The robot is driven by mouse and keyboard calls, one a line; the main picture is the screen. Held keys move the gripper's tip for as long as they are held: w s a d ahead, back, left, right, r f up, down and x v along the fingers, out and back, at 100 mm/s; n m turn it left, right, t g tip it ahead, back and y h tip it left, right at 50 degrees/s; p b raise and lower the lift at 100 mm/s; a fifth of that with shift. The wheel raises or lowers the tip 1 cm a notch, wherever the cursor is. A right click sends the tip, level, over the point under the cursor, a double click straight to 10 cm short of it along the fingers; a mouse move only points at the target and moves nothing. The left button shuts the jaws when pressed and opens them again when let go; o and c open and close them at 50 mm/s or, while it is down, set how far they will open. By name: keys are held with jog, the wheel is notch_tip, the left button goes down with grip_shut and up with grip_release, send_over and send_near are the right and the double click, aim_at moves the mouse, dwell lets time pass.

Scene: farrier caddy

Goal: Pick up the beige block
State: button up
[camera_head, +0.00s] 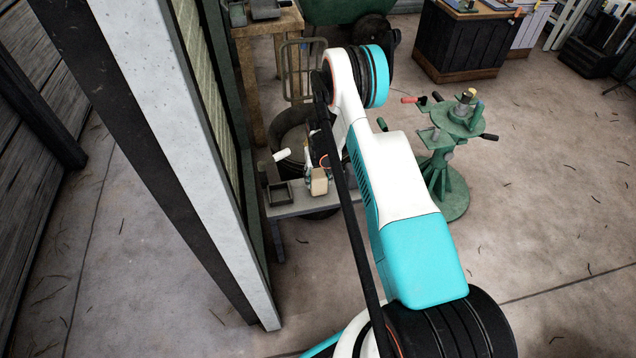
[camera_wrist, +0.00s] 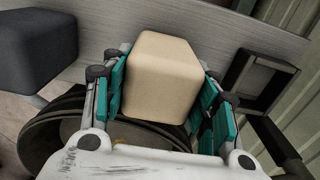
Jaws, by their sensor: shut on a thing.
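The beige block (camera_wrist: 160,78) is a rounded cube that sits between the two teal-padded fingers of my gripper (camera_wrist: 163,100) in the wrist view. The fingers are shut on its left and right sides. In the head view the block (camera_head: 319,182) shows small at the front of a narrow grey bench (camera_head: 300,207), with my gripper (camera_head: 318,165) partly hidden behind my arm. I cannot tell whether the block touches the bench.
A dark grey block (camera_wrist: 35,48) is at the left of the wrist view, and a dark open tray (camera_wrist: 262,82) at the right. A green stand (camera_head: 447,175) is right of my arm. A tall post (camera_head: 190,150) rises on the left.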

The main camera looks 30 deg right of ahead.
jog(key=shift+r+p, duration=0.3)
jog(key=shift+r, duration=0.7)
jog(key=shift+r+p, duration=0.85)
jog(key=shift+r, duration=1.55)
